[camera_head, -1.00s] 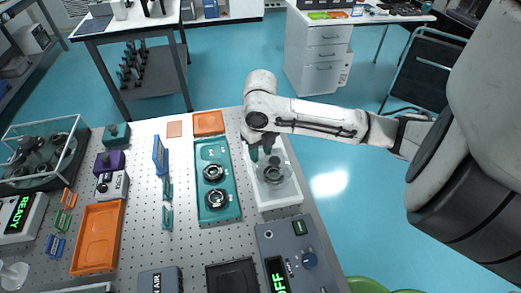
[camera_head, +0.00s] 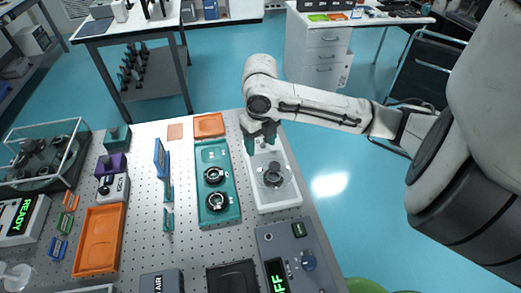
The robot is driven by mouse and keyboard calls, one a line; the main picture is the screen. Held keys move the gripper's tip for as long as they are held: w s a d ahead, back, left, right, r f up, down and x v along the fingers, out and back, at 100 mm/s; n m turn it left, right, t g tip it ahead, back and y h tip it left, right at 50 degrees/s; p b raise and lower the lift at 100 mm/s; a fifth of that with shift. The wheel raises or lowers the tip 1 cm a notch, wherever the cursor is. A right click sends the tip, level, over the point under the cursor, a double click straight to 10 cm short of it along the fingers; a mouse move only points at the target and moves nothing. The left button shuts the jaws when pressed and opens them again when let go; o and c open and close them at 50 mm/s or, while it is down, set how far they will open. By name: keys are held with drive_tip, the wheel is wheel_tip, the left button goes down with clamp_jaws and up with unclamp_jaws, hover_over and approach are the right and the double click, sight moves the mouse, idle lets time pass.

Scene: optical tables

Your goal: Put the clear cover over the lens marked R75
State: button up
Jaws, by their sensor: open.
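My gripper (camera_head: 261,141) has green fingertips and is open, above the far end of the white tray on the right of the optical table. A clear round cover (camera_head: 273,176) appears in the white tray (camera_head: 284,206), around or over a dark ring-shaped piece. The gripper is apart from it, farther back. Two dark ring-mounted lenses stand in the teal tray (camera_head: 233,213): a rear lens (camera_head: 214,175) and a front lens (camera_head: 217,201). Their markings are too small to read, so I cannot tell which is R75.
A grey control box (camera_head: 289,250) stands in front of the white tray. An orange tray (camera_head: 97,240), blue upright plate (camera_head: 160,157) and glass-walled case (camera_head: 45,155) stand to the left.

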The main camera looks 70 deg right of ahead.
wheel_tip(320, 180, up, 8)
drive_tip(key=shift+r, duration=0.1)
idle(0.8)
